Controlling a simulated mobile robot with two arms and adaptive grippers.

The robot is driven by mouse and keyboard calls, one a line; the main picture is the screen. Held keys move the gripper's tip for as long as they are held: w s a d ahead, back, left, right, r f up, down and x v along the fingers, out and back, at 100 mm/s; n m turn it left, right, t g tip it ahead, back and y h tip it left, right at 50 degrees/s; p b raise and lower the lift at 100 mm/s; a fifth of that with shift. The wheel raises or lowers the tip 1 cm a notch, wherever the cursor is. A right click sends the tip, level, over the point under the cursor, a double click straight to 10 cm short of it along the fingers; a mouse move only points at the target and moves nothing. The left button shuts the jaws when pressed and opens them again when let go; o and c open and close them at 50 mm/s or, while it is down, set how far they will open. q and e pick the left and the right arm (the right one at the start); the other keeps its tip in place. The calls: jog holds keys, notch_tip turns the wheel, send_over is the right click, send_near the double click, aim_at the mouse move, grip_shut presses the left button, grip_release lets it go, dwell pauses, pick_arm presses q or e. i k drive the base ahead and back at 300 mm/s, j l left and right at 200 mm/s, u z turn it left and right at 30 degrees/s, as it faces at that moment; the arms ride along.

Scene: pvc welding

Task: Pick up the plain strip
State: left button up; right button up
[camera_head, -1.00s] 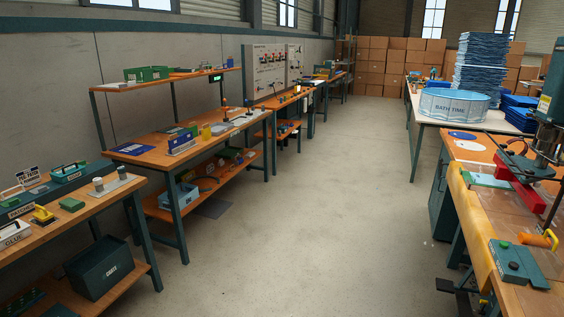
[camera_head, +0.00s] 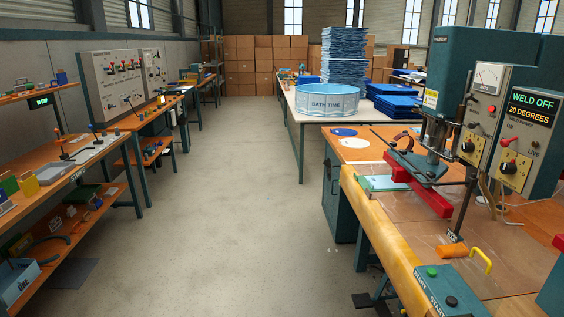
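Neither of my grippers shows in the head view. I cannot pick out a plain strip for certain. A flat pale green-blue piece (camera_head: 384,183) lies on the right workbench (camera_head: 377,235), left of a red bar (camera_head: 432,201) under the welding machine (camera_head: 478,52). A blue disc (camera_head: 343,132) and a white disc (camera_head: 354,143) lie flat near that bench's far left corner. A round blue pool marked BATH TIME (camera_head: 326,103) stands on the white table (camera_head: 308,118) behind, beside stacked blue sheets (camera_head: 344,60).
The welder's panel (camera_head: 528,109) reads WELD OFF, 20 DEGREES. A teal start box (camera_head: 447,290) and an orange-handled tool (camera_head: 460,251) are on the near bench. Wooden benches (camera_head: 105,150) line the left wall. Clear concrete floor (camera_head: 225,220) runs between; cardboard boxes (camera_head: 265,65) stand at the back.

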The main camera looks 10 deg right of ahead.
aim_at(377, 182)
jog(key=i+l, duration=0.1)
jog(key=i, duration=1.9)
jog(key=i+z, duration=0.3)
jog(key=i, duration=0.2)
jog(key=i+j+z, duration=0.3)
jog(key=i, duration=0.2)
jog(key=i+j+z, duration=0.3)
jog(key=i, duration=0.15)
jog(key=i+z, duration=0.15)
jog(key=z, duration=0.3)
jog(key=i+j+z, duration=0.1)
jog(key=z, duration=1)
jog(key=j+z, duration=0.4)
jog(key=k+j+z, duration=0.15)
jog(key=j+z, duration=0.25)
jog(key=k+j+z, duration=0.2)
jog(key=j+z, duration=0.15)
jog(key=j, duration=0.15)
